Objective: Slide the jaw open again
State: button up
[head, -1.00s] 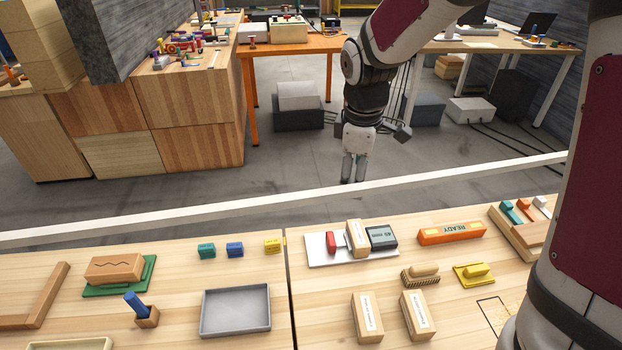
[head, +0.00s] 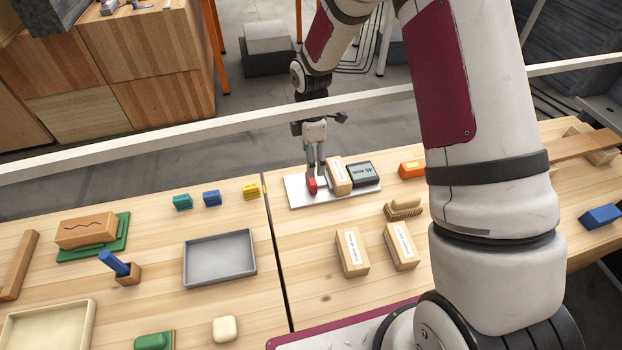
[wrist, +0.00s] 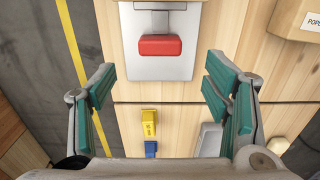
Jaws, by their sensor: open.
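The jaw device lies near the far edge of the bench: a pale metal plate (head: 296,197) carrying a red jaw (head: 312,185), a light wooden block (head: 339,176) and a dark box with a display (head: 365,174). My gripper (head: 316,168) points down at the red jaw's end of the plate, its fingers overlapping the jaw in the head view. In the wrist view the red jaw (wrist: 160,46) sits on the plate (wrist: 188,68), ahead of my open gripper (wrist: 160,88) and centred between its spread fingers. Contact with the jaw cannot be told.
Green, blue and yellow blocks (head: 250,191) lie left of the device. A grey tray (head: 220,274), labelled wooden boxes (head: 352,252) and a brush (head: 404,208) lie nearer. An orange block (head: 411,169) is to the right. A white rail (head: 200,133) crosses behind the bench.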

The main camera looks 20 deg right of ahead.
aim_at(311, 179)
notch_tip(311, 179, down, 9)
jog(key=shift+f+b, duration=0.15)
jog(key=shift+b, duration=0.15)
grip_shut()
jog(key=shift+a+b, duration=0.35)
jog(key=shift+a, duration=2.1)
grip_release()
jog(key=shift+a, duration=0.1)
notch_tip(311, 179, up, 12)
